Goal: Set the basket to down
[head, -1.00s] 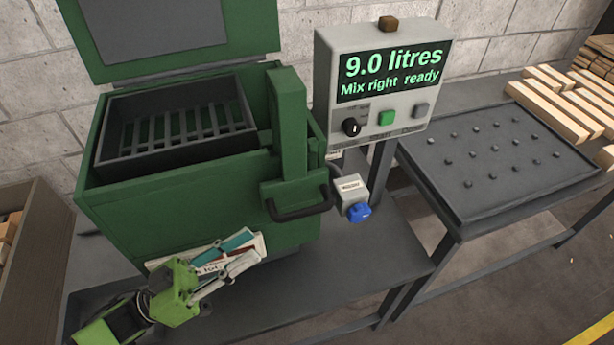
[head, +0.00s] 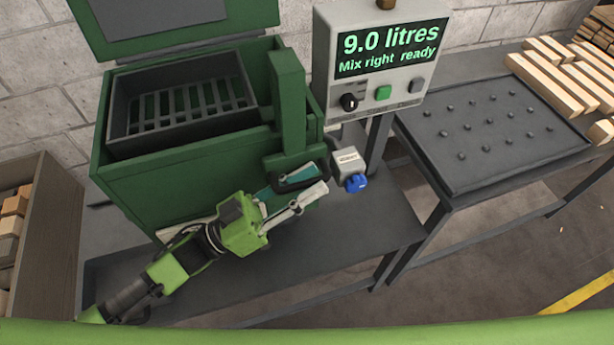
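The dark slotted basket (head: 128,132) sits raised near the top of the green tank (head: 186,178), whose lid (head: 160,53) stands open. A green upright lever (head: 288,104) at the tank's right front carries a dark handle that my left gripper now partly hides. My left gripper (head: 308,184) is open, with its two fingers apart just in front of and below the handle. I cannot tell whether it touches the handle. My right gripper is not in view.
A control box (head: 368,98) reads "9.0 litres, Mix right ready". A blue knob (head: 356,183) is close right of my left gripper. A dark studded table (head: 490,130) with wooden bars (head: 545,97) stands right. A wooden bin (head: 48,240) with blocks stands left.

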